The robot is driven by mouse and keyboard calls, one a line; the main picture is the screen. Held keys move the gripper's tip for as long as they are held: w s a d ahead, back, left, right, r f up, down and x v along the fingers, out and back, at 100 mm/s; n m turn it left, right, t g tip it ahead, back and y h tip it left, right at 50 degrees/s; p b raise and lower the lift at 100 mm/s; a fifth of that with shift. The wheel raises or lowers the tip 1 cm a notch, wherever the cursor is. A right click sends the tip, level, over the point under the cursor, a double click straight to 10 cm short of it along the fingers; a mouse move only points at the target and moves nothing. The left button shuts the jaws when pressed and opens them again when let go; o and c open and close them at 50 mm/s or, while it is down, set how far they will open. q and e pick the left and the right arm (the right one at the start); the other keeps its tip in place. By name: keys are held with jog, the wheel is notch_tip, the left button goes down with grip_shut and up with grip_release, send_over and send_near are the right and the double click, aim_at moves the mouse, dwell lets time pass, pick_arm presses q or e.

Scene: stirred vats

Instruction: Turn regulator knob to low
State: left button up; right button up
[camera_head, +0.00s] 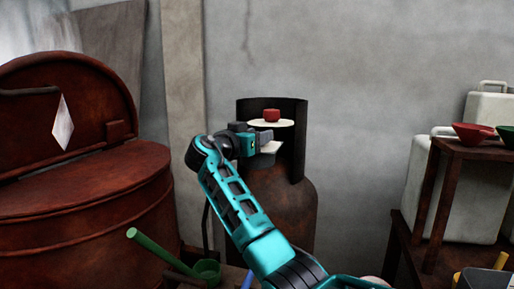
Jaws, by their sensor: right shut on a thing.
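The small red regulator knob (272,115) sits above a pale round plate (261,123) at the top of a rusty gas cylinder, inside its dark collar. My right gripper (273,136) is at the front of the collar opening, just below the red knob. Its jaws are closed on part of the regulator knob. The exact contact is small and partly hidden by the gripper. I cannot read the knob's setting. My left gripper is out of view.
The dark collar (294,150) curves close behind and right of the gripper. The rusty cylinder (296,212) stands against the wall. A large red vat (85,215) with a raised lid is at left. A wooden stand (432,200) with bowls is at right.

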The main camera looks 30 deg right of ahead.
jog(key=shift+m+g+h, duration=0.4)
jog(key=shift+m+g, duration=0.4)
jog(key=shift+g, duration=0.4)
jog(key=shift+m+g+b, duration=0.3)
jog(key=shift+m+g, duration=0.1)
jog(key=shift+g, duration=0.2)
jog(key=shift+m+g+h, duration=0.3)
jog(key=shift+m+g, duration=0.2)
jog(key=shift+g, duration=0.3)
jog(key=o, duration=1)
jog(key=shift+d, duration=0.1)
jog(key=shift+c, duration=0.2)
jog(key=s+a, duration=0.1)
jog(key=a, duration=1.2)
jog(key=shift+s, duration=0.15)
